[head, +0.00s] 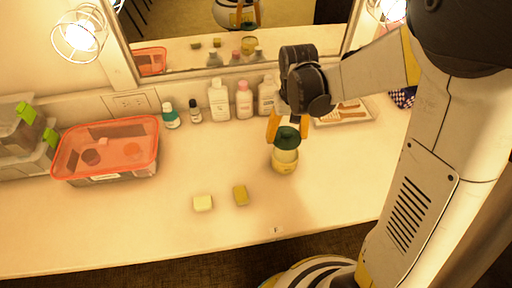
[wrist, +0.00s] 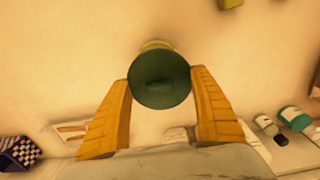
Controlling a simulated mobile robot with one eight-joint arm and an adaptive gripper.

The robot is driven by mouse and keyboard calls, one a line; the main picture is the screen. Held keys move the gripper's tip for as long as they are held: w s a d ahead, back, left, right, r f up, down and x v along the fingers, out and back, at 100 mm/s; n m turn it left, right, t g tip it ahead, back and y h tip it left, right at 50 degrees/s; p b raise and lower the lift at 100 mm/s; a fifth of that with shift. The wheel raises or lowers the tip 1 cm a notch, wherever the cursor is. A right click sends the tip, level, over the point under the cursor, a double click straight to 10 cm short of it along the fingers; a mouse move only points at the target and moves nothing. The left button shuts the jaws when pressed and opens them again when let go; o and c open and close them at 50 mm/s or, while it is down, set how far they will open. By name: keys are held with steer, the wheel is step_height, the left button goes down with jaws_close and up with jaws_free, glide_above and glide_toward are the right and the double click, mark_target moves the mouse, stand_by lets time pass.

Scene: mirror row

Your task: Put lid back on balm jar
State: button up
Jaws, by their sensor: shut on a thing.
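The balm jar (head: 285,161) is a yellow pot standing on the counter below the mirror, right of the middle. Its dark green lid (head: 287,137) is right above the jar mouth; I cannot tell whether it touches the rim. My gripper (head: 287,131) points down and is shut on the lid. In the wrist view the lid (wrist: 160,80) shows as a round green disc between the orange fingertips of my gripper (wrist: 161,88). It hides most of the jar, and only a yellow edge (wrist: 156,44) of the jar shows behind it.
A clear box with a red lid (head: 108,145) stands at the left. Several bottles (head: 219,100) line the mirror. Two sponge-like blocks, one pale (head: 203,203) and one olive (head: 240,195), lie in front. A tray (head: 343,113) lies behind my gripper. The front counter is mostly free.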

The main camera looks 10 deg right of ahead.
mark_target(285, 154)
steer(key=shift+s+d, duration=0.15)
steer(key=shift+s, duration=0.05)
steer(key=shift+w+d+f+b, duration=0.1)
steer(key=shift+d+f+b, duration=0.05)
steer(key=shift+f+b, duration=2.3)
steer(key=shift+f, duration=0.65)
steer(key=shift+f, duration=0.15)
steer(key=o, duration=0.8)
steer(key=shift+o, duration=0.4)
